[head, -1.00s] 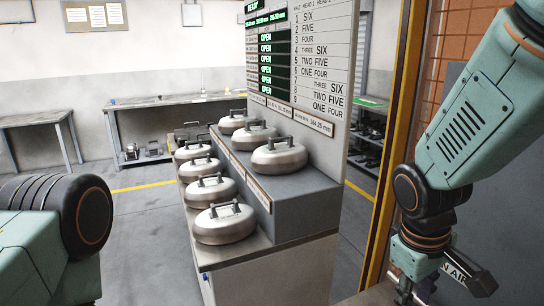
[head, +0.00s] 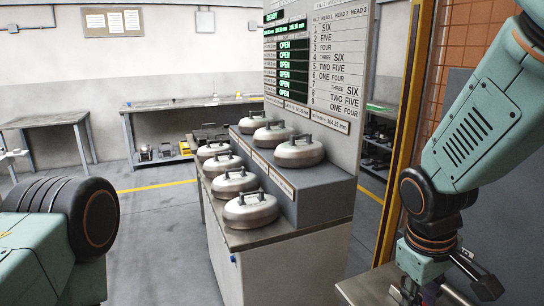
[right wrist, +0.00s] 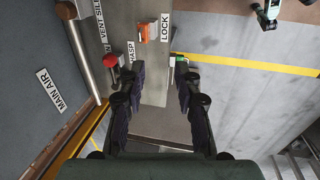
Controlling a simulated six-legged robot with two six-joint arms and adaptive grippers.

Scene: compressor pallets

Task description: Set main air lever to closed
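In the right wrist view a white MAIN AIR label (right wrist: 50,90) is on a dark grey panel at the left. In the head view the right gripper (head: 440,290) is at the bottom right, partly cut off. My left gripper is out of view.
A red knob (right wrist: 110,61), an orange block (right wrist: 144,32) and a HASP label (right wrist: 130,51) lie near the right fingertips. A green-marked fitting (right wrist: 180,62) is by the right finger. Several round metal pots (head: 250,210) stand on a stepped cabinet left of the right arm.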

